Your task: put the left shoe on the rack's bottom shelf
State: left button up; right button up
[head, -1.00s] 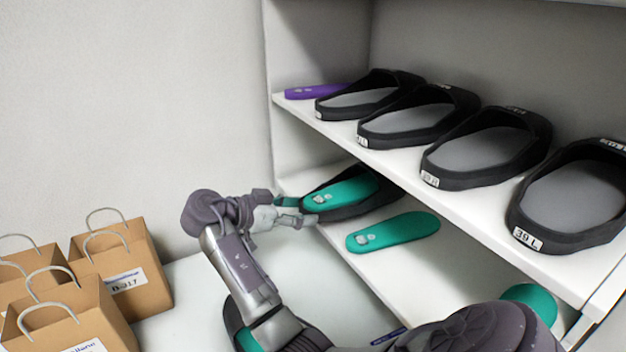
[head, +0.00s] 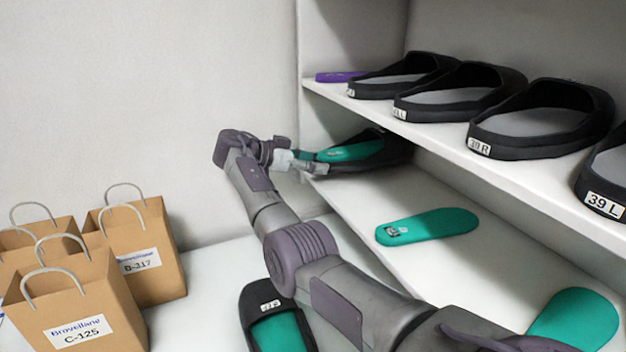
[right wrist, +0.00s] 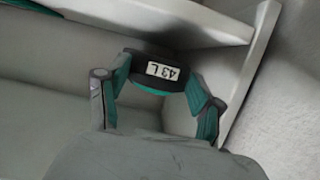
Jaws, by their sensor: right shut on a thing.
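The left shoe (head: 395,152) is a black slipper with a teal insole, at the far left end of the rack's bottom shelf (head: 385,200). Its white label reads 43 L in the right wrist view (right wrist: 163,71). My right gripper (head: 305,161) is shut on its labelled heel end, with one finger on each side in the right wrist view (right wrist: 155,100). The shoe is over the shelf, its heel towards the front edge. I cannot tell whether its sole touches the shelf. My left gripper is not in view.
A loose teal insole (head: 430,227) lies mid-shelf and another (head: 575,318) lies nearer. Several black slippers and a purple insole (head: 340,77) occupy the upper shelf (head: 450,135) above. Another shoe (head: 262,300) stands on the white table (head: 210,290). Paper bags (head: 85,305) stand at left.

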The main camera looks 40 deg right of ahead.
notch_tip(320, 180, down, 4)
jog(key=shift+w+d+r+b, duration=0.15)
jog(key=shift+r+b, duration=0.1)
jog(key=shift+b, duration=0.35)
jog(key=o, duration=1.3)
jog(key=shift+o, duration=0.2)
